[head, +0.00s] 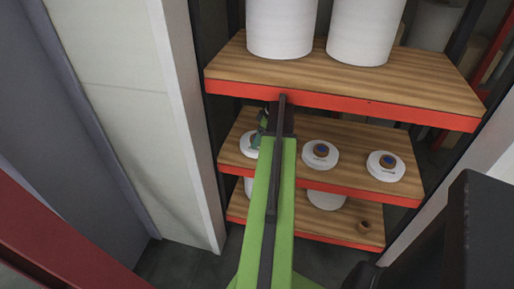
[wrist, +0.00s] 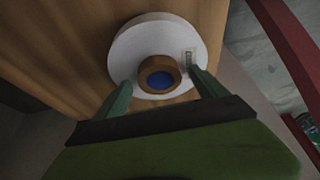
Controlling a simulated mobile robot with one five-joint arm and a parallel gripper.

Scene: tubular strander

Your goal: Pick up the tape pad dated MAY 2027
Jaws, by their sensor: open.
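Three round white pieces, each topped by a brown ring with a blue centre, stand on the middle shelf in the head view: the left one (head: 247,149), the middle one (head: 320,162) and the right one (head: 386,173). My gripper (head: 261,130) is at the left one and partly hides it. In the wrist view, my open gripper (wrist: 161,77) has one finger on each side of a brown ring (wrist: 145,67) on a white disc (wrist: 137,34). Nothing is held. A small label (wrist: 188,56) on the disc is too small to read, so no date shows.
The red-edged top shelf (head: 345,108) carries two large white cylinders (head: 281,27) and overhangs the middle shelf (head: 352,185). The bottom shelf (head: 300,228) lies close below. A pale wall panel (head: 180,120) stands to the left.

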